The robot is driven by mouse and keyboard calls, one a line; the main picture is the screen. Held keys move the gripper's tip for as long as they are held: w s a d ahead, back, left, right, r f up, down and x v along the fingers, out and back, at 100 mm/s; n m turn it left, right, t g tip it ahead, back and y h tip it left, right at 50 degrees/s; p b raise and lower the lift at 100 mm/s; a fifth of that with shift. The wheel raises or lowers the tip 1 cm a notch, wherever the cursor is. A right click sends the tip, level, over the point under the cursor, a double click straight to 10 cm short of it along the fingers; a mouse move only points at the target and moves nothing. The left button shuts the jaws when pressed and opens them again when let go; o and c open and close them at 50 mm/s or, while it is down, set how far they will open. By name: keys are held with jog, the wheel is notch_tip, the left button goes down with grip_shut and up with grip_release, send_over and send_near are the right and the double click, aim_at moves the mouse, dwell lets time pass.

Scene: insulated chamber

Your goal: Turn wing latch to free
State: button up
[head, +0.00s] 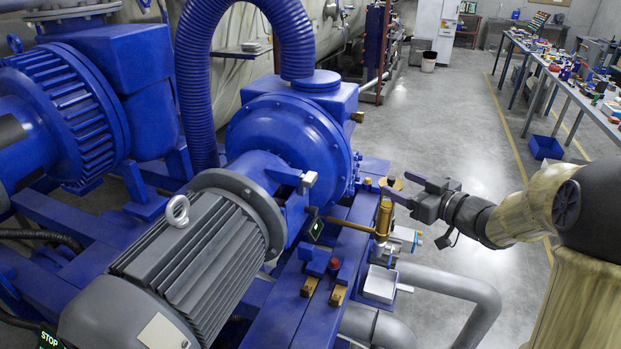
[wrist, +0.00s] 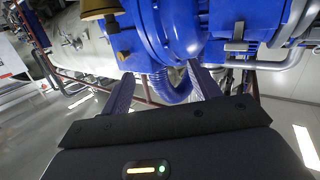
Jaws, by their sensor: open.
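My gripper (head: 399,187) is open at the right edge of the blue machine in the head view. Its two fingers also show spread apart in the wrist view (wrist: 161,72), with nothing held between them. A brass fitting (head: 383,219) with a flat round cap (head: 391,183) stands upright at the fingertips in the head view. Brass also shows at the top left of the wrist view (wrist: 98,9). I cannot tell whether the fingers touch it. No part can be surely told as the wing latch.
The blue pump housing (head: 290,135) and ribbed grey motor (head: 195,250) fill the left. Grey pipes (head: 455,285) run below my gripper.

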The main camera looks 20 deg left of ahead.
aim_at(315, 180)
jog(key=s+a+n+g+y, duration=0.2)
jog(key=s+n+g+y, duration=0.2)
jog(key=g, duration=0.4)
jog(key=shift+s+a+r+n+g+y, duration=0.3)
jog(key=shift+s+r+n, duration=0.15)
jog(key=shift+s+n, duration=0.35)
jog(key=shift+a, duration=0.1)
jog(key=a+p, duration=0.1)
jog(key=a, duration=0.4)
jog(key=a+p, duration=0.1)
jog(key=a, duration=0.5)
jog(key=w+a+p, duration=0.1)
jog(key=a+p, duration=0.1)
jog(key=a, duration=0.4)
jog(key=shift+w+a, duration=0.1)
jog(key=c, duration=1)
